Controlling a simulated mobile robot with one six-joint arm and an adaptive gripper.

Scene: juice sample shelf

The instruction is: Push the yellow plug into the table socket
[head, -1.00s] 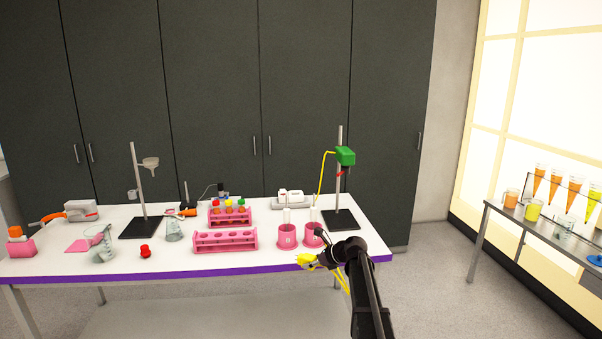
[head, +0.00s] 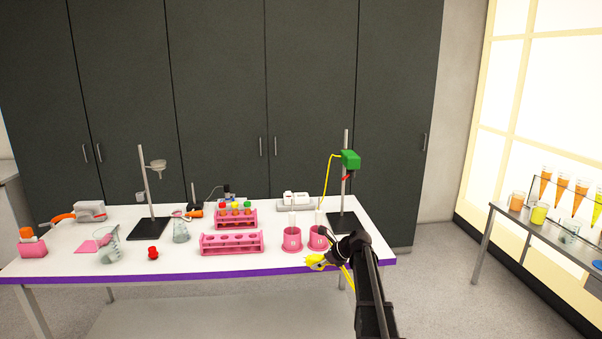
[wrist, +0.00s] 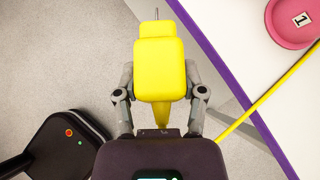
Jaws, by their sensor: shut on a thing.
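The yellow plug (wrist: 160,70) is held between the fingers of my gripper (wrist: 158,100), with its metal pin pointing away from the wrist. In the head view the plug (head: 315,262) is small, at the front edge of the table, right of the middle. In the wrist view the floor lies under it, and the table edge is to its right. A yellow cord (wrist: 262,98) runs over the table edge, and it also rises to a green box (head: 350,159) on the right stand. A white socket block (head: 296,198) lies at the back of the table.
Two pink cylinder bases (head: 292,243) stand close behind my gripper. Pink tube racks (head: 232,244), a red cap (head: 153,253) and glassware are further left. The right stand's black base (head: 343,222) is near the right edge. Floor is open before the table.

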